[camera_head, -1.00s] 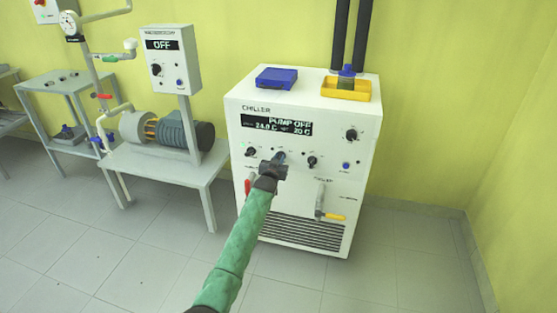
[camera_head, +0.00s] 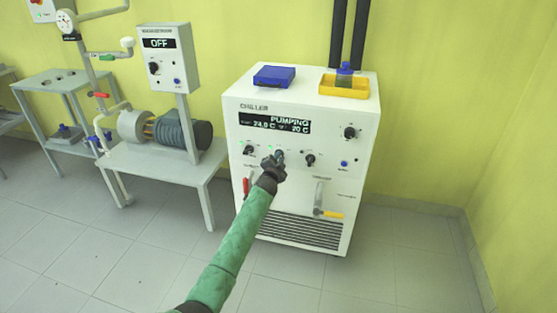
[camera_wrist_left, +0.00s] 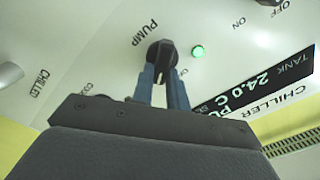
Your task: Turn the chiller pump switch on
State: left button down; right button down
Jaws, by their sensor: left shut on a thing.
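The white chiller (camera_head: 297,185) stands near the wall, and its display (camera_head: 275,122) reads "PUMPING", 24.0 C and 20 C. In the left wrist view, the black pump switch (camera_wrist_left: 160,54) sits beside the "PUMP" label, with a lit green lamp (camera_wrist_left: 198,52) next to it. My left gripper (camera_head: 279,155) is at the chiller's front panel and hides the switch in the head view. In the left wrist view its blue fingers (camera_wrist_left: 163,80) are shut on the pump switch. My right gripper is not in view.
Other knobs (camera_head: 310,160) sit close beside my left gripper. A red-handled valve (camera_head: 246,187) and a yellow-handled valve (camera_head: 328,213) are lower on the chiller front. A blue box (camera_head: 274,76) and a yellow tray (camera_head: 344,89) are on top. Floor to the right is clear.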

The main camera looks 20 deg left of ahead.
pick_arm(q)
jog(key=shift+d+f+m, duration=0.1)
jog(key=shift+f+m, duration=0.05)
jog(key=shift+m, duration=0.55)
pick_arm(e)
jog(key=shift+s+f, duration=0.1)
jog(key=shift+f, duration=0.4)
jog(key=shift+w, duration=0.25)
pick_arm(q)
jog(key=c, duration=1.4)
grip_release()
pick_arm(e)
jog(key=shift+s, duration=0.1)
